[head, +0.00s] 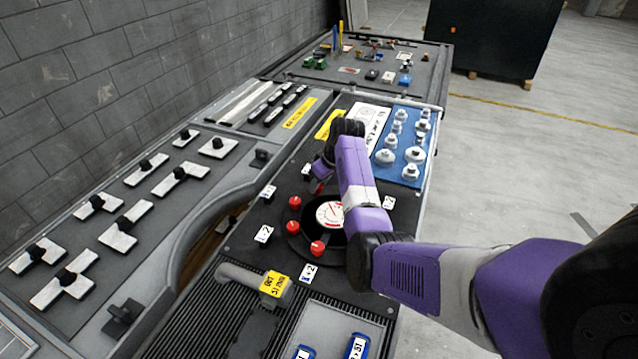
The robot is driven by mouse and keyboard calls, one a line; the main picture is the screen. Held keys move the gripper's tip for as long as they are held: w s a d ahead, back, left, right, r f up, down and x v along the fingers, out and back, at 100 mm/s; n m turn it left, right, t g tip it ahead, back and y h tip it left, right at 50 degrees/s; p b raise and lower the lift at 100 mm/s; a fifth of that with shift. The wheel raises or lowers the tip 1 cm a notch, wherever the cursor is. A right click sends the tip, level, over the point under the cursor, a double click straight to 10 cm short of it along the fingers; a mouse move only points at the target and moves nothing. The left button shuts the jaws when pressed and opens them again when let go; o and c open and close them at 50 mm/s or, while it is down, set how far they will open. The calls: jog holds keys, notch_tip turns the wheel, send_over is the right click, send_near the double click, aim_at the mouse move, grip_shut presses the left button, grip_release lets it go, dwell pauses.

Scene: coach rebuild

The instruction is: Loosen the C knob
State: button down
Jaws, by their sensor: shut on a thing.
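A round dark plate (300,247) carries a white dial (330,214) with red marks. Red knobs stand around it: one at the left (294,202), one at the lower left (292,227) and one at the front (318,248). My gripper (319,178) points down at the far side of the plate, shut on a red knob (320,188) that is mostly hidden by the fingers. Small white label cards (263,234) lie around the plate. Their letters are too small to tell which knob is C. My arm hides the plate's right side.
A grey handled tool with a yellow tag (273,284) lies in front of the plate. A blue board (407,135) with several white knobs is behind at the right. Panels with black-handled white blocks (127,226) fill the left, near the brick wall.

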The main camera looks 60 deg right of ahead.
jog(key=c, duration=1.1)
grip_release()
jog(key=shift+o, duration=0.2)
jog(key=d+v, duration=0.1)
jog(key=v, duration=0.6)
jog(key=shift+a+r+b, duration=0.35)
jog(key=shift+a+r, duration=0.05)
jog(key=shift+a, duration=0.1)
jog(key=shift+s, duration=0.15)
